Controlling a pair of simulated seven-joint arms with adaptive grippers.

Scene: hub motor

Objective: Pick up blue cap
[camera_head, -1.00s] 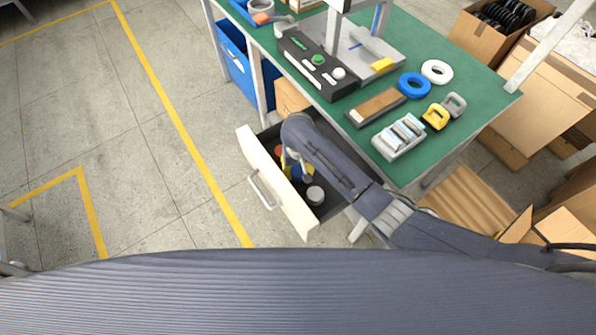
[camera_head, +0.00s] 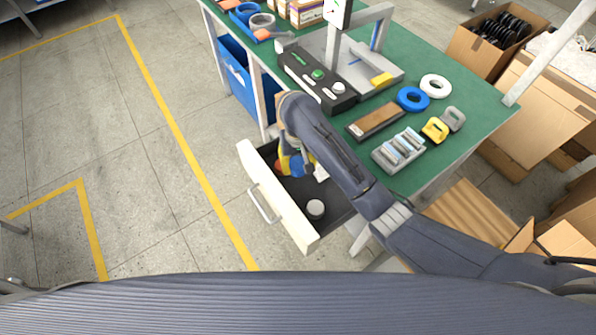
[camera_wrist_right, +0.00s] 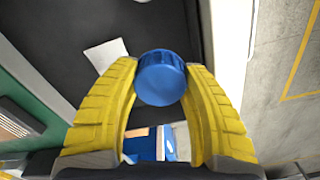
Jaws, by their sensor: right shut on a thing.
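The blue cap (camera_wrist_right: 161,78) is a round, ribbed blue piece between the two yellow fingers of my right gripper (camera_wrist_right: 160,85) in the right wrist view. The fingers touch its sides, and the dark drawer floor lies behind it. In the head view, my right gripper (camera_head: 292,165) is over the open drawer (camera_head: 335,200), with the blue cap (camera_head: 297,165) partly visible at its fingers. My right arm hides part of the drawer. My left gripper is not in view.
A white round piece (camera_head: 316,209) and a white paper-like piece (camera_wrist_right: 106,54) lie in the drawer. The drawer's cream front (camera_head: 277,200) stands out from under the green bench (camera_head: 455,88). A blue bin (camera_head: 237,75) is beside it.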

